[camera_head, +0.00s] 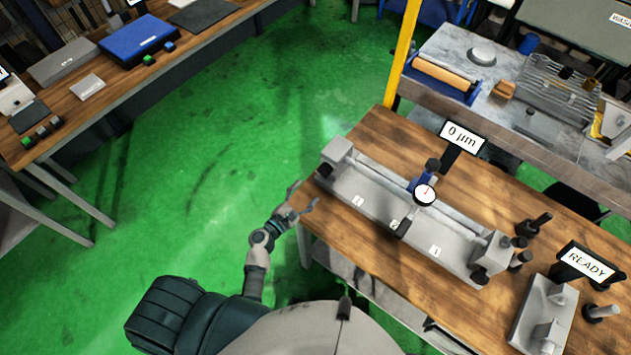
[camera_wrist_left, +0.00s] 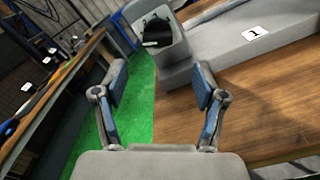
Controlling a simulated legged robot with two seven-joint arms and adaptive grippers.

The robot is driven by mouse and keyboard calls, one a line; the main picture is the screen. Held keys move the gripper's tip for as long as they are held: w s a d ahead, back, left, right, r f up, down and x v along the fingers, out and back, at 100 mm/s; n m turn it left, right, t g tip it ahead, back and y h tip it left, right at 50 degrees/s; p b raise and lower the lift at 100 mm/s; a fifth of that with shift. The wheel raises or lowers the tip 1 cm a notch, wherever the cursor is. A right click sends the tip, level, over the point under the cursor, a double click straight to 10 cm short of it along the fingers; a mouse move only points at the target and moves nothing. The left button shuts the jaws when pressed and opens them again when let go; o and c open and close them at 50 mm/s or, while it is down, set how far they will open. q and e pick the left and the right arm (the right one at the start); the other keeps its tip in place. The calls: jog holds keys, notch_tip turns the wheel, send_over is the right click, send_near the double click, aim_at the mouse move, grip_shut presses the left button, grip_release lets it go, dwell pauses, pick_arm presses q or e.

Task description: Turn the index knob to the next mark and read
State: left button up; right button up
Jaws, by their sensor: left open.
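A long grey bench fixture (camera_head: 375,213) with number labels lies on the wooden bench. A round dial gauge (camera_head: 424,195) stands on it, with a sign reading "0 µm" (camera_head: 462,139) behind. A dark round part (camera_wrist_left: 157,30) sits in the fixture's near end block in the left wrist view; I cannot tell whether it is the index knob. Another dark round part (camera_head: 480,276) is at the fixture's right end. My left gripper (camera_head: 306,197) is open and empty, just off the bench's left edge, beside the fixture's left end block (camera_head: 337,154). It also shows in the left wrist view (camera_wrist_left: 161,86). My right gripper is not seen.
A "READY" sign (camera_head: 586,265) stands by a grey block (camera_head: 541,318) at the right, with several dark posts nearby. A yellow post (camera_head: 403,50) rises behind the bench. Another wooden table (camera_head: 110,75) is at the far left; green floor lies between.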

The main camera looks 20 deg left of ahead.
pick_arm(q)
jog(key=shift+v, duration=1.15)
